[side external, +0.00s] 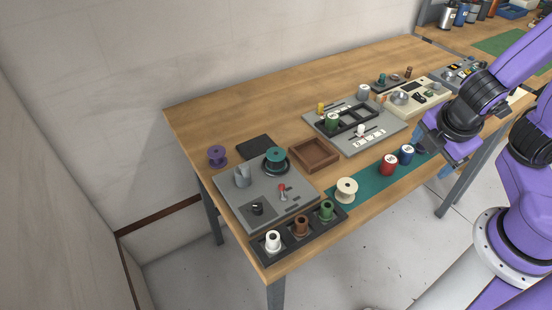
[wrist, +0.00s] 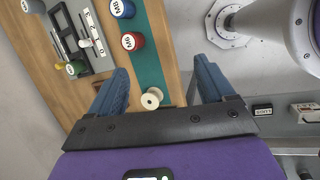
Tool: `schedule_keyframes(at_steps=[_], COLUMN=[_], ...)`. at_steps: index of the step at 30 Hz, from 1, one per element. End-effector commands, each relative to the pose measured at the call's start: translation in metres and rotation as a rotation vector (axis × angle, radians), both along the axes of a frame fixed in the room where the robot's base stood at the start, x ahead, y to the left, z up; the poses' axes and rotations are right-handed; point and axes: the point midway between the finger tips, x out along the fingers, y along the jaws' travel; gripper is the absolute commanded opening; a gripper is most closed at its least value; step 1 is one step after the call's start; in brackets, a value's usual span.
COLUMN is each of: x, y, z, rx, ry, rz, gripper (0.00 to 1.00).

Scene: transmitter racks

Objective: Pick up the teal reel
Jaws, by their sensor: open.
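The teal reel (side external: 275,156) sits on a dark round base on the grey control panel (side external: 232,203), at the left part of the bench. It does not show in the wrist view. My gripper (side external: 434,160) is at the right, near the bench's front edge, well apart from the reel. In the wrist view my gripper (wrist: 162,75) is open, with its two blue fingers spread and nothing held between them. A cream spool (wrist: 152,98) shows between the fingers in that picture, below them on the bench.
A rack (side external: 291,246) holds white, brown and green spools at the front left. A purple spool (side external: 217,156) stands behind the panel. An empty brown tray (side external: 314,154) lies right of the reel. Red (side external: 389,165) and blue (side external: 406,154) canisters stand on the green mat (side external: 371,184).

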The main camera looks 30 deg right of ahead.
Motion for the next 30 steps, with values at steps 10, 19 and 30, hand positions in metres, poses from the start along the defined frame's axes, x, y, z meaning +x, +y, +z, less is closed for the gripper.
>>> schedule_keyframes(at_steps=[10,19,30], x=[0.086,0.123,0.115], y=[0.018,0.098,0.161], z=[-0.007,-0.024,-0.054], rx=[-0.507,-0.795,-0.884], ry=[-0.25,-0.448,-0.56], rz=[0.611,1.206,1.614], gripper=[0.82,0.82,0.82])
